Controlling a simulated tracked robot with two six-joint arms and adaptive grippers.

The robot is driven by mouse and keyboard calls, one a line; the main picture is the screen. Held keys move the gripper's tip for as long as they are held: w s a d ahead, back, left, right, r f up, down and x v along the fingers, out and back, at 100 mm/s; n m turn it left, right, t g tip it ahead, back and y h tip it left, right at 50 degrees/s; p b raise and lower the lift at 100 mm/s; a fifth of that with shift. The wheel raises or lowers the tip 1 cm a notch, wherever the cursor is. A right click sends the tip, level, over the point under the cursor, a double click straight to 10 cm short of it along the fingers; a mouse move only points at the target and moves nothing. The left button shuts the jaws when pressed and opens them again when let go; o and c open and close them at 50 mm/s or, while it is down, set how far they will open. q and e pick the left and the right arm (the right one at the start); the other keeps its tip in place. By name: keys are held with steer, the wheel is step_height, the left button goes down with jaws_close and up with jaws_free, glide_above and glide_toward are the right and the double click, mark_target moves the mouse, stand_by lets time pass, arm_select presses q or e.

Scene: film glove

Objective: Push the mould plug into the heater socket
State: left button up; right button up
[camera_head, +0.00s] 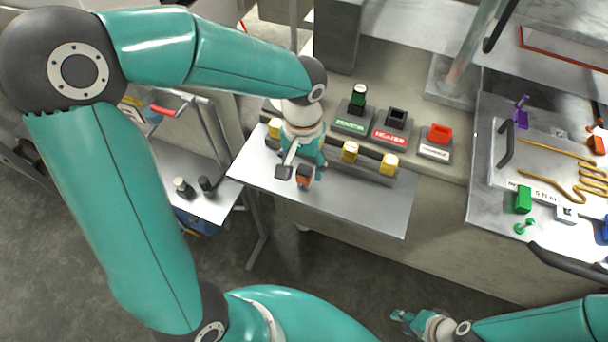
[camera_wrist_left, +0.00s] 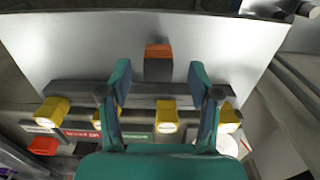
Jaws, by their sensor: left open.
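The heater socket (camera_head: 396,118) is a dark, empty-looking block behind a red HEATER label, on the bench behind the rail. My left gripper (camera_head: 300,166) points down over the shelf. Its two fingers stand apart on either side of that plug in the left wrist view (camera_wrist_left: 159,78), with visible gaps. My right gripper (camera_head: 406,319) is low at the front, away from the shelf.
Several yellow blocks (camera_head: 349,152) line a dark rail (camera_head: 373,168) behind the plug. A metal table (camera_head: 482,205) with tools stands at the right.

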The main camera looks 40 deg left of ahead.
mark_target(304, 179)
arm_select(q)
steer(key=shift+d+f, duration=0.1)
steer(key=shift+f, duration=2.8)
jaws_close()
steer(key=shift+r, duration=0.15)
